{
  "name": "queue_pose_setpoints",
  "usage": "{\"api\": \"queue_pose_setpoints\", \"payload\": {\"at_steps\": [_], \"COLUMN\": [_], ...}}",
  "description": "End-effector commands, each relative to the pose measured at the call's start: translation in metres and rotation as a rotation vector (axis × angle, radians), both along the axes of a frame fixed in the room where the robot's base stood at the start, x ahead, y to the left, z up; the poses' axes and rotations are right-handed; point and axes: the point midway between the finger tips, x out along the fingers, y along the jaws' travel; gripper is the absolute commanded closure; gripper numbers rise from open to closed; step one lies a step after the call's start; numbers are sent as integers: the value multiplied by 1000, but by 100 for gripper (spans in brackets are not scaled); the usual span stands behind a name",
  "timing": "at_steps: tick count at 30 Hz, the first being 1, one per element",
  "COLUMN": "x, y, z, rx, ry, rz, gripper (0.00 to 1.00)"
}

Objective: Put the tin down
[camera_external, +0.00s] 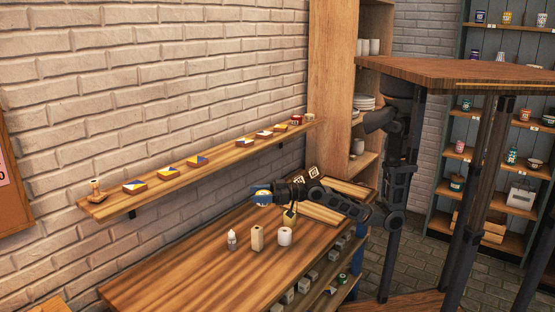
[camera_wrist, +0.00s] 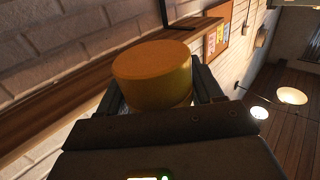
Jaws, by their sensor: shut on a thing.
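A yellow-orange round tin (camera_wrist: 155,75) sits between the two fingers of my gripper (camera_wrist: 158,88) in the wrist view, its flat end towards the camera. My gripper is shut on it. In the external view my gripper (camera_external: 266,193) reaches left from the arm and holds the tin (camera_external: 262,198), small and partly hidden, above the back part of the wooden table (camera_external: 190,262) and just below the wall shelf's height. The tin looks clear of the table.
The wall shelf (camera_external: 220,160) holds several blue, yellow and white tiles and a small wooden item. The table's left part is clear.

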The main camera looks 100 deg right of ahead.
Motion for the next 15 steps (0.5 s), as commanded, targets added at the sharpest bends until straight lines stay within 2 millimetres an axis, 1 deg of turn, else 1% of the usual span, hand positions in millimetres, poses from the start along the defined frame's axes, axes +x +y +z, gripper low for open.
{"api": "queue_pose_setpoints", "payload": {"at_steps": [2,5,9,14,15], "x": [8,21,36,46,47], "y": [-13,-37,-76,-117,-130], "z": [15,40,81,126,137], "rx": [1,1,0,-1,-2], "ry": [-8,-12,-12,-11,-11], "rz": [-16,-41,-67,-84,-91], "gripper": [69,69,69,69,69]}}
